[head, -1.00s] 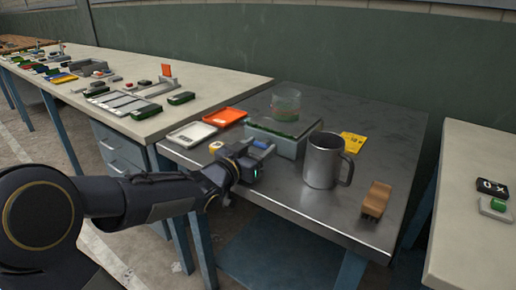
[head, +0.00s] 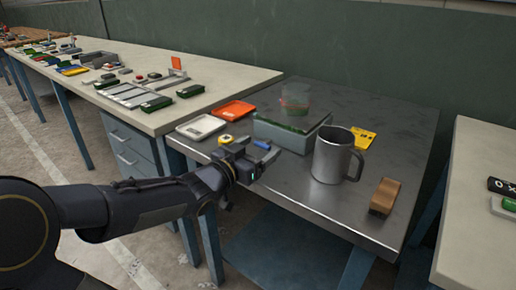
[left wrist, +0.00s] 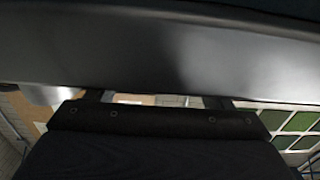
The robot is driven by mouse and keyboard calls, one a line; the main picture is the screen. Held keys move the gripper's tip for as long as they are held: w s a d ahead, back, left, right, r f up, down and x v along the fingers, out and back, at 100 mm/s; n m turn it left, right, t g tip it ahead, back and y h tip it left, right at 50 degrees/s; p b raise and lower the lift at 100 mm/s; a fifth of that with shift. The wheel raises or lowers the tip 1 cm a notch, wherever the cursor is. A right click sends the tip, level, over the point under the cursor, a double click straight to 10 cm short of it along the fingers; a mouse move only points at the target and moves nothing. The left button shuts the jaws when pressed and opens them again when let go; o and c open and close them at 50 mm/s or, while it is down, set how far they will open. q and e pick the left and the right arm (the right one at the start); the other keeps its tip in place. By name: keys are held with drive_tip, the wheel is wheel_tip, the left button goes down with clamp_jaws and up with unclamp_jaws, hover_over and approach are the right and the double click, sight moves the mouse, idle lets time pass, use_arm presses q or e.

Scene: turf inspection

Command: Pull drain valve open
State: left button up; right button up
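A grey box with green turf on top (head: 290,135) stands on the metal table, with a clear cylinder (head: 294,98) on it. A small blue piece (head: 262,145), perhaps the drain valve's handle, shows at the box's near left side. My left gripper (head: 256,161) is just in front of it, fingers apart. I cannot tell whether they touch or straddle the blue piece. In the left wrist view, the two fingers (left wrist: 156,99) stand apart below a large grey surface that hides most of the scene. No valve is clear there. My right gripper is in neither view.
A steel mug (head: 333,157) stands right of the box, with a yellow card (head: 364,137) behind it and a brown block (head: 384,196) to the right. A white tray (head: 201,127), orange tray (head: 233,110) and yellow item (head: 226,140) lie left of the box.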

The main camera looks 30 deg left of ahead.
use_arm(q)
drive_tip(key=shift+s+a+r, duration=0.1)
drive_tip(key=shift+s, duration=0.4)
drive_tip(key=s+p, duration=0.1)
drive_tip(key=s, duration=0.5)
drive_tip(key=shift+s+a, duration=0.2)
drive_tip(key=shift+s, duration=0.2)
